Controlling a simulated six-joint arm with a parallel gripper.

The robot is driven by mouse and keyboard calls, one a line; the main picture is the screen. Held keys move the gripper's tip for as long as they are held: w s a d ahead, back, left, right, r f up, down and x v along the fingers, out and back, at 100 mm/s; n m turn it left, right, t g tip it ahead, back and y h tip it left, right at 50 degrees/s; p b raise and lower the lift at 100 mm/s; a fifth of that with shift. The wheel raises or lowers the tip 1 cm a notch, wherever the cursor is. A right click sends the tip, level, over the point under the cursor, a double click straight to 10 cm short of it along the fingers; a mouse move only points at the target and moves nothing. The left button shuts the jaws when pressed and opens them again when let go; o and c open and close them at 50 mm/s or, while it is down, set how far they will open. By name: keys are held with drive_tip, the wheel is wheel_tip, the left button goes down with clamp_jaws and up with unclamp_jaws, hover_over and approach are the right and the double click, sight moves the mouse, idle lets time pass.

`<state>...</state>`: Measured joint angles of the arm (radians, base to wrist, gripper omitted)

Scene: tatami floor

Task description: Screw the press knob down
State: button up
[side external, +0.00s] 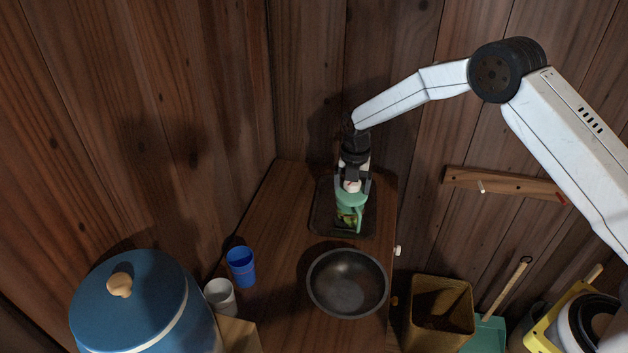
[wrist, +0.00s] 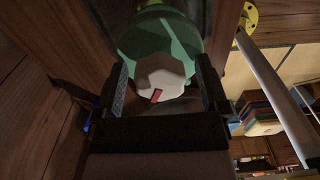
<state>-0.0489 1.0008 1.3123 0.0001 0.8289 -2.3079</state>
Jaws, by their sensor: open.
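The press knob (wrist: 160,76) is white and faceted with a red mark, and it shows in the wrist view on top of a green press (wrist: 162,38). In the side view the green press (side external: 352,200) stands upright on a dark tray (side external: 322,222), with something green inside its lower part. My gripper (wrist: 162,92) points down over the knob, with one finger on each side of it. The fingers are open, and I cannot tell whether either touches the knob. In the side view my gripper (side external: 353,184) hides part of the knob.
A dark bowl (side external: 347,283) stands in front of the tray. A blue cup (side external: 241,266), a white cup (side external: 220,297) and a large blue lidded pot (side external: 140,305) are to the left. Wooden walls rise close behind the tray. The counter (side external: 283,240) is clear left of the tray.

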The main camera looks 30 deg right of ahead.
drive_tip(key=c, duration=0.9)
drive_tip(key=shift+s+f, duration=0.1)
drive_tip(key=shift+f, duration=0.2)
